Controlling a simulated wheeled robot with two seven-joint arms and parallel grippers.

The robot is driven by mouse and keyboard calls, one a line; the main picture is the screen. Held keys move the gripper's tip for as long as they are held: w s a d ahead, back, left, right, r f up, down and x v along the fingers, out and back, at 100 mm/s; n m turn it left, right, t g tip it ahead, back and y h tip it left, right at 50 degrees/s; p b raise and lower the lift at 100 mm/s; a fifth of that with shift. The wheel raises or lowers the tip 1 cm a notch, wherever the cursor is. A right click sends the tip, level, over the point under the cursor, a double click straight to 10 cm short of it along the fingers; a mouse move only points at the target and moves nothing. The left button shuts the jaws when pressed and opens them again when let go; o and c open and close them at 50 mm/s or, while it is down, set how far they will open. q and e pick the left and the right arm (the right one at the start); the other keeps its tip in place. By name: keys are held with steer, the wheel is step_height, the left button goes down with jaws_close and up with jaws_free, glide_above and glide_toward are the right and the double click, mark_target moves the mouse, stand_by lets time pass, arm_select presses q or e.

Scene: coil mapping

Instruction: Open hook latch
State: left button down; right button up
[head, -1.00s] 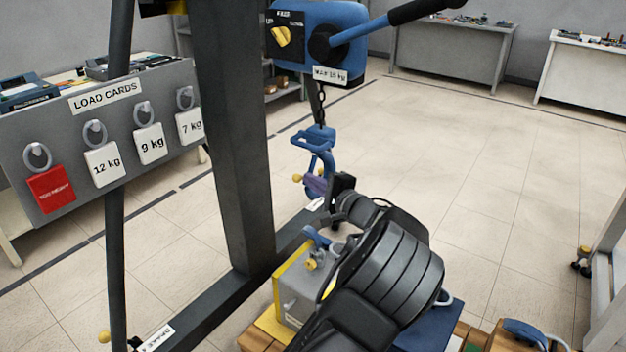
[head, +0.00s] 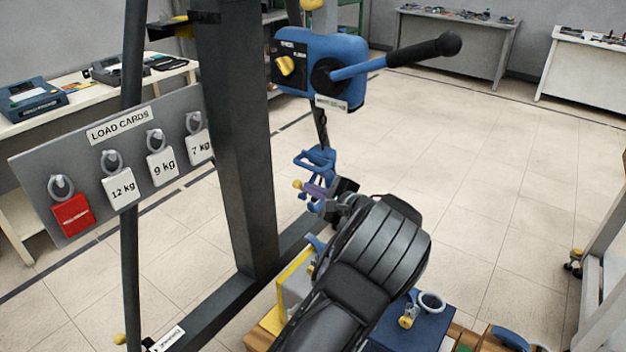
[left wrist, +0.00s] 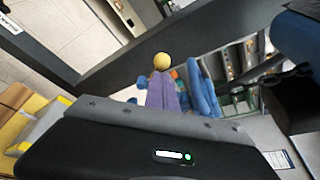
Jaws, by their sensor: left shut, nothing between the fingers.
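The blue hook (head: 316,160) hangs under the blue hoist in the head view. Its purple latch (head: 316,188) has a yellow ball at the end, at the hook's left side. In the left wrist view the purple latch (left wrist: 163,92), the yellow ball (left wrist: 162,61) and part of the blue hook (left wrist: 204,88) show just beyond my gripper's body. My left gripper (head: 340,193) is shut and empty, right beside the hook's lower right side. I cannot tell whether it touches the latch. My arm hides some of what lies below. My right gripper is not in view.
The blue hoist (head: 322,68) has a long black-gripped lever (head: 425,55) sticking out right. A dark post (head: 238,150) stands left of the hook. A load card board (head: 115,160) is further left. Coils and blocks, including a blue block (head: 425,328), sit below.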

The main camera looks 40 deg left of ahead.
mark_target(314, 169)
arm_select(q)
steer(key=r+m+g+p, duration=0.1)
steer(key=r+m+p, duration=0.1)
steer(key=p, duration=0.1)
steer(key=w+r+m+g+p, duration=0.1)
steer(key=r+m+p, duration=0.1)
steer(key=p, duration=0.2)
steer(key=shift+h, duration=0.3)
steer(key=shift+r, duration=0.1)
steer(key=shift+r+p, duration=0.7)
steer(key=shift+r, duration=0.1)
